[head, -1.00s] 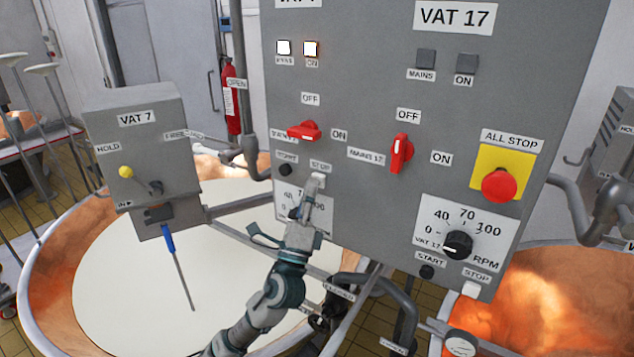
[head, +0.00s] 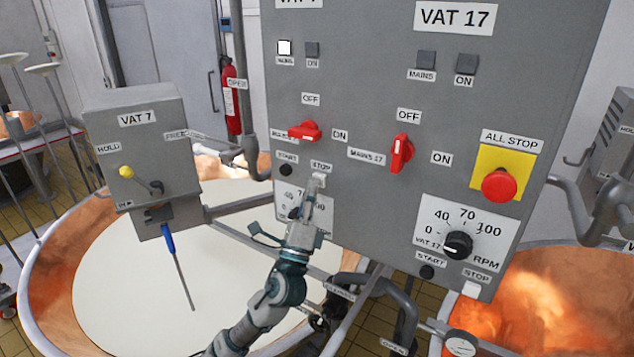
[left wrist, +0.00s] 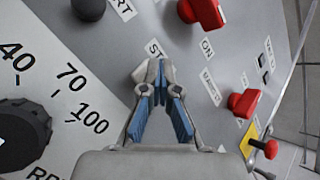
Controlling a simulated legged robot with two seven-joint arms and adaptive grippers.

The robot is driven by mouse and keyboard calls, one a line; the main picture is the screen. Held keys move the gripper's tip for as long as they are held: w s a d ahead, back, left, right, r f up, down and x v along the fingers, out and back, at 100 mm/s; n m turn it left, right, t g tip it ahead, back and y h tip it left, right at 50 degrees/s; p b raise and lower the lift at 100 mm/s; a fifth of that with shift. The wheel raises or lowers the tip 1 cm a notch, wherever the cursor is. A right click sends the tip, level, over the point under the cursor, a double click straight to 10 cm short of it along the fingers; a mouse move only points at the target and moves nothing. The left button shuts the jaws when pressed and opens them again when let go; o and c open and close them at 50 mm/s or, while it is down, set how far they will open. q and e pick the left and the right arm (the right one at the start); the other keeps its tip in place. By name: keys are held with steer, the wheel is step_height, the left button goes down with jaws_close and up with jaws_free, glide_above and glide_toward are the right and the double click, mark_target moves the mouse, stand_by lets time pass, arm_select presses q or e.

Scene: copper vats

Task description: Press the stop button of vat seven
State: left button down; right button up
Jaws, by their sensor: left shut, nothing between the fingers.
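The vat 7 column is on the left half of the grey control panel (head: 355,100); its top label is cut off. Its white stop button (head: 320,177) sits under a STOP label, beside the dark start button (head: 285,170). My left gripper (head: 315,188) is shut and empty, its tips at the stop button, seemingly touching or just off it. In the left wrist view the closed fingertips (left wrist: 154,68) cover the button and part of its label. The vat 7 mains lamp (head: 285,48) is lit; its ON lamp (head: 312,49) is dark. My right gripper is not in view.
Red switches for vat 7 (head: 304,131) and vat 17 (head: 402,153) stick out nearby. A red all-stop button (head: 499,185) on yellow and the vat 17 stop button (head: 472,289) are farther right. A VAT 7 box (head: 140,160) stands over the milk-filled vat at left.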

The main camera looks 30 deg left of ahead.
arm_select(q)
steer(key=shift+s+a, duration=0.15)
steer(key=shift+s, duration=0.6)
steer(key=shift+s, duration=0.1)
steer(key=shift+s+a+p, duration=0.2)
steer(key=shift+s+p, duration=0.3)
steer(key=shift+s, duration=1.9)
